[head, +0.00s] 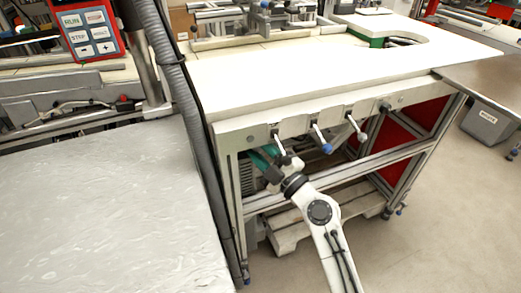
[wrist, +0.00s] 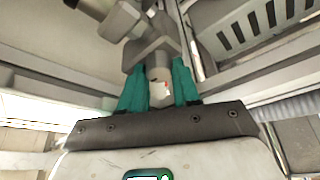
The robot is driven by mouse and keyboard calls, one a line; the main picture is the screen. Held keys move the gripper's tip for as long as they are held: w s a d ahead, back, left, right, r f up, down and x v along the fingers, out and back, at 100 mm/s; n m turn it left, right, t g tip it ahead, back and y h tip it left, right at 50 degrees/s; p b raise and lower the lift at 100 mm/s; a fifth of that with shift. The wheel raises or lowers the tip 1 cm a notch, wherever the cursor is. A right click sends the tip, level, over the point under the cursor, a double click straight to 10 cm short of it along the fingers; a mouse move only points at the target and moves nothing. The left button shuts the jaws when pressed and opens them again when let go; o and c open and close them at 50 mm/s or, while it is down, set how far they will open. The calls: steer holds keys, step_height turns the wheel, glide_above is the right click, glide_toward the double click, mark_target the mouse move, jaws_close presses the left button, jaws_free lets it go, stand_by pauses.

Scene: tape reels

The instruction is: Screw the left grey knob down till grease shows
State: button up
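Three lever handles stick out along the front rail of the white-topped bench. The left lever (head: 278,143) is partly covered by my wrist, and its lower end is hidden in the head view. My gripper (head: 264,156) is at that lever, below the rail. In the wrist view the two teal fingers of my gripper (wrist: 160,72) stand on either side of a pale grey round knob (wrist: 159,92) with a small red mark. The knob nearly fills the gap; whether the fingers press on it I cannot tell. A darker grey bracket is above it. No grease can be made out.
The middle lever (head: 322,138) has a blue tip, and the right lever (head: 356,127) is farther along the rail. The bench's metal frame and red panels (head: 398,140) lie below. A grey hose (head: 180,90) runs down at the left, beside a pale sheet-covered surface (head: 100,210).

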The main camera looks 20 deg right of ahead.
steer(key=c, duration=0.4)
steer(key=shift+f, duration=0.1)
